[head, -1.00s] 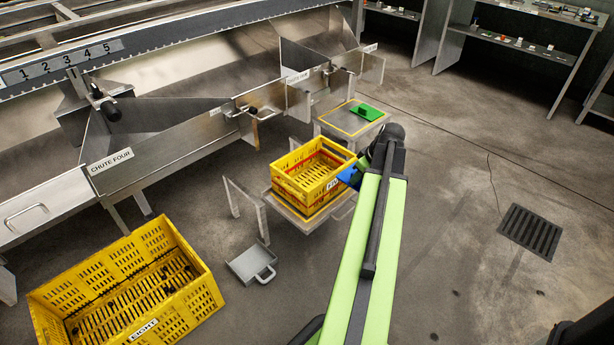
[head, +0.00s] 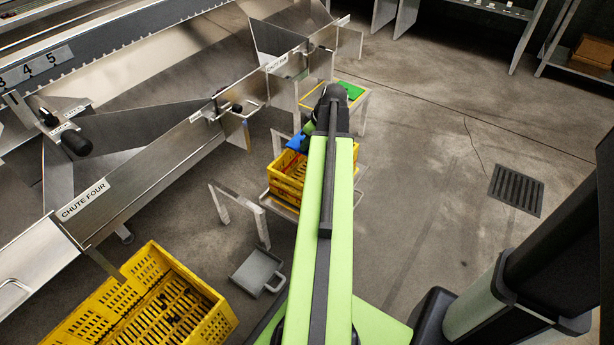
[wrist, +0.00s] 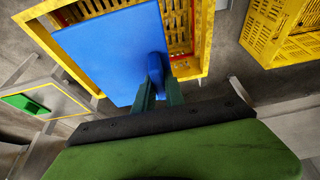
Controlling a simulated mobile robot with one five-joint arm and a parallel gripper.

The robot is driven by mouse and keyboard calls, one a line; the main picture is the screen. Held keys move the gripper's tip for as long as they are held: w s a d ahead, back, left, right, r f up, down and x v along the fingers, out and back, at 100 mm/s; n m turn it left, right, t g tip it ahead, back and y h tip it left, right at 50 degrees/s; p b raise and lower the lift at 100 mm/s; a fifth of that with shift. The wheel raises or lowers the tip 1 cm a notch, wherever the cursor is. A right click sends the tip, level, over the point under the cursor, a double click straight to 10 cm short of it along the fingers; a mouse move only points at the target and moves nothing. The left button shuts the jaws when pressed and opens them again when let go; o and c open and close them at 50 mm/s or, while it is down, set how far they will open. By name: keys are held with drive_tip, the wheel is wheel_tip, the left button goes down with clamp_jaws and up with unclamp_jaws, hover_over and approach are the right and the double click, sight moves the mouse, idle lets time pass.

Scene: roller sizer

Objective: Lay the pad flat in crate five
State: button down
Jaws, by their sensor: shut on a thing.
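A blue pad (wrist: 110,48) fills the middle of the wrist view, with an upright blue tab (wrist: 155,68) on it. My gripper (wrist: 158,86) is shut on this tab. The pad covers much of the opening of a yellow crate (wrist: 205,35) with a red inner edge. The pad looks turned against the crate's rim; I cannot tell whether it touches it. In the head view the pad (head: 297,140) shows as a blue corner above the yellow crate (head: 287,190), which stands on a low metal stand beside the chutes. My arm hides my gripper and the crate's right part there.
A green pad (head: 349,90) lies on a small yellow-edged table (head: 314,98) behind the crate. A large yellow crate (head: 215,320) stands at lower left, with a grey scoop (head: 257,271) beside it. Metal chutes (head: 140,175) run along the left. The floor at right is open around a drain grate (head: 516,190).

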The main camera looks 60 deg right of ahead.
wheel_tip(320, 180, down, 18)
drive_tip(key=b, duration=1.8)
drive_tip(key=shift+f, duration=0.2)
drive_tip(key=shift+r, duration=0.25)
drive_tip(key=shift+f, duration=0.2)
drive_tip(key=c, duration=1.4)
unclamp_jaws()
drive_tip(key=shift+r+p, duration=0.4)
drive_tip(key=shift+r, duration=0.15)
drive_tip(key=p+v, duration=1)
drive_tip(key=v, duration=0.1)
drive_tip(key=shift+s+r, duration=0.15)
drive_tip(key=shift+s, duration=0.1)
